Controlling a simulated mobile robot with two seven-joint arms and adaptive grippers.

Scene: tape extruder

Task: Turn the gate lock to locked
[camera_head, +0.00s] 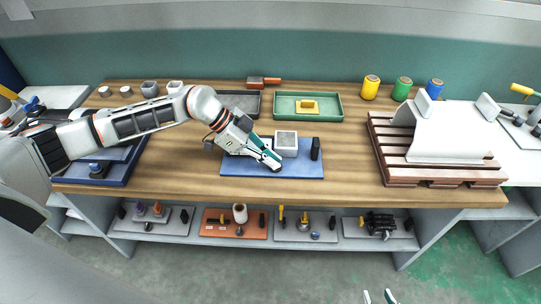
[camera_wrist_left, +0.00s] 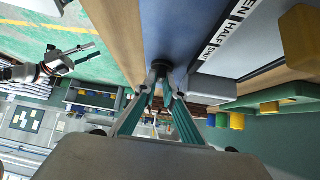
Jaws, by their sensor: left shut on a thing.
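A blue board (camera_head: 230,168) lies on the wooden bench, bearing a grey box with a pale square top (camera_head: 286,141) and a black upright block (camera_head: 316,149). My left gripper (camera_head: 274,166) reaches down to the board's front middle. In the left wrist view its fingertips (camera_wrist_left: 161,72) are shut on a small dark knob, mostly hidden by the fingers. I take the knob to be the gate lock; its setting cannot be read. A white label strip (camera_wrist_left: 228,32) beside it reads partly "EN", "HALF" and "SHUT". My right gripper (camera_head: 380,297) is at the bottom edge, fingers apart, empty.
A green tray (camera_head: 283,117) with a yellow piece and a grey tray (camera_head: 255,109) stand behind the board. Coloured spools (camera_head: 403,89) stand at the back right. A slatted brown rack (camera_head: 395,158) with a white curved cover is at right. The bench front is clear.

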